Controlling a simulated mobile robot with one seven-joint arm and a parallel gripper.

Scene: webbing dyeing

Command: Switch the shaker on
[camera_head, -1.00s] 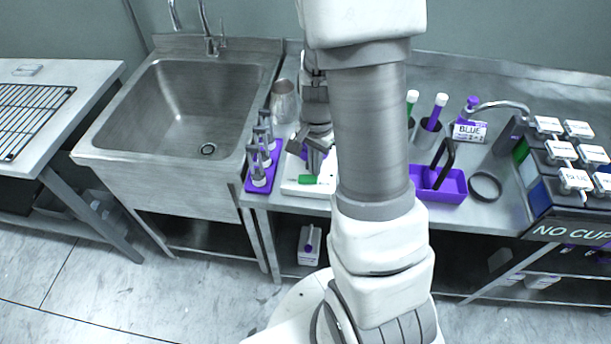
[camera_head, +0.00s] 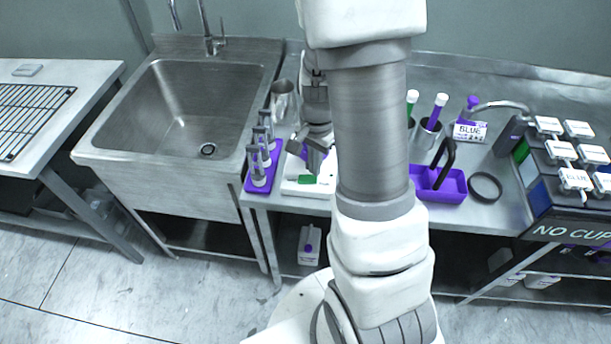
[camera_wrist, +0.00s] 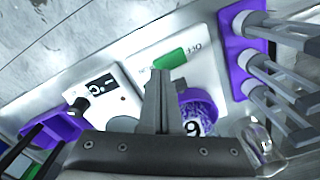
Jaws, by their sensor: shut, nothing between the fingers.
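The shaker (camera_wrist: 200,62) is a white unit on the steel bench, with a green switch (camera_wrist: 170,57) on its top and small dark lettering beside it. In the head view the green switch (camera_head: 306,179) shows on the shaker's front part, and my arm hides the right side. A purple round vessel marked with a 9 (camera_wrist: 196,112) sits on or against the shaker, partly behind my fingers. My gripper (camera_wrist: 157,74) is shut and empty, its tips close to the green switch in the wrist view. I cannot tell whether they touch. The gripper (camera_head: 314,165) is above the shaker in the head view.
A purple rack (camera_head: 262,180) with several grey-topped tools stands just left of the shaker. A white panel with a black display (camera_wrist: 101,86) and knob lies beside the switch. A purple caddy (camera_head: 448,190) and a black ring (camera_head: 485,187) are farther right. The sink (camera_head: 190,110) is left.

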